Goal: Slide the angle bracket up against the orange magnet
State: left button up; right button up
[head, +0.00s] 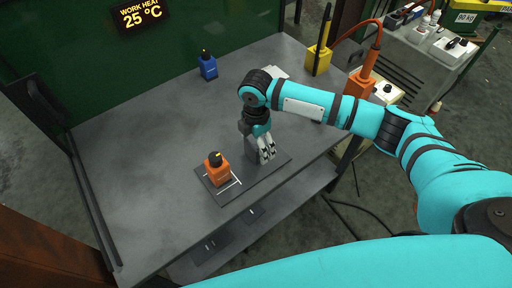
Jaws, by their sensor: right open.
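The orange magnet (218,175), a block with a black knob on top, stands on a dark flat plate (266,171) with white lines, near the table's front edge. My right gripper (267,155) points down over the right part of the plate, to the right of the magnet and apart from it. It is open. A grey upright piece (250,148), which looks like the angle bracket, stands just left of the fingers, with a gap between it and the magnet. The gripper partly hides it, and I cannot tell whether they touch. My left gripper is not in view.
A blue magnet (208,67) stands at the back of the grey table (150,130). A yellow block (318,60) stands at the right back corner, and an orange holder (360,84) beyond my right arm. The table's left and middle are clear.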

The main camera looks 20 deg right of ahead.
aim_at(256, 146)
jog(key=shift+f, duration=1.5)
grip_shut()
